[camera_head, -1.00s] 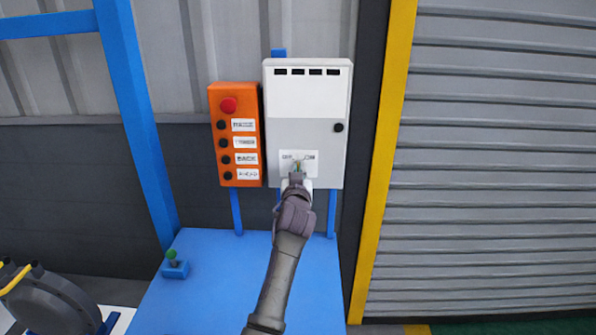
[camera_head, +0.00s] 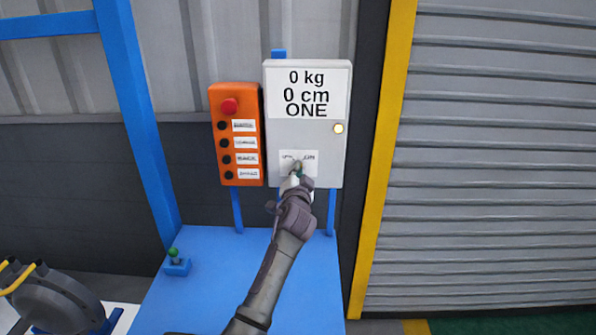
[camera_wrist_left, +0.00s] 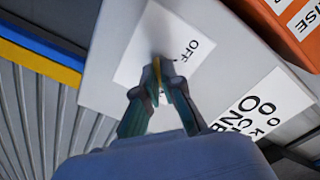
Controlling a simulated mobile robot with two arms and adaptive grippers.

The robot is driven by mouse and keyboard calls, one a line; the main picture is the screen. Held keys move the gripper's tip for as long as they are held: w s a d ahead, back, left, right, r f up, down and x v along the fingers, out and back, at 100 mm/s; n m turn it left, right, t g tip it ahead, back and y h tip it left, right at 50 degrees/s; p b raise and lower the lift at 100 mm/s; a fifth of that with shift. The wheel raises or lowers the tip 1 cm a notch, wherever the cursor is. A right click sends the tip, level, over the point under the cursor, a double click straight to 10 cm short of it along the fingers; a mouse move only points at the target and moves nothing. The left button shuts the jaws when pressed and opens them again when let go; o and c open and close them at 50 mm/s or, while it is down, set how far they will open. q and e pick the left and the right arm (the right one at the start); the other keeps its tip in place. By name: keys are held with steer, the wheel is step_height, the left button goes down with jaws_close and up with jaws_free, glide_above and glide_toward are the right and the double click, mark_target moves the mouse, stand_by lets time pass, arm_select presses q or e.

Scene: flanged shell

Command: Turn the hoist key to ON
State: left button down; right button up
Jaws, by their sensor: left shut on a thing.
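My left gripper (camera_head: 297,172) is at the plate, shut on the key, which is mostly hidden by the fingers. The left wrist view shows the fingertips (camera_wrist_left: 157,78) closed at the plate beside the word "OFF". My right gripper is not in view.
An orange button box (camera_head: 234,135) with a red knob and several dark buttons hangs directly left of the panel. A blue table (camera_head: 215,285) lies below, with a small green-topped lever (camera_head: 176,263) on it. A yellow post and grey shutter stand at the right.

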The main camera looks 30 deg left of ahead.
arm_select(q)
steer(key=shift+r, duration=0.15)
stand_by(0.4)
steer(key=c, duration=1.3)
jaws_free()
steer(key=shift+w, duration=0.1)
steer(key=v, duration=1.2)
steer(key=shift+a, duration=0.1)
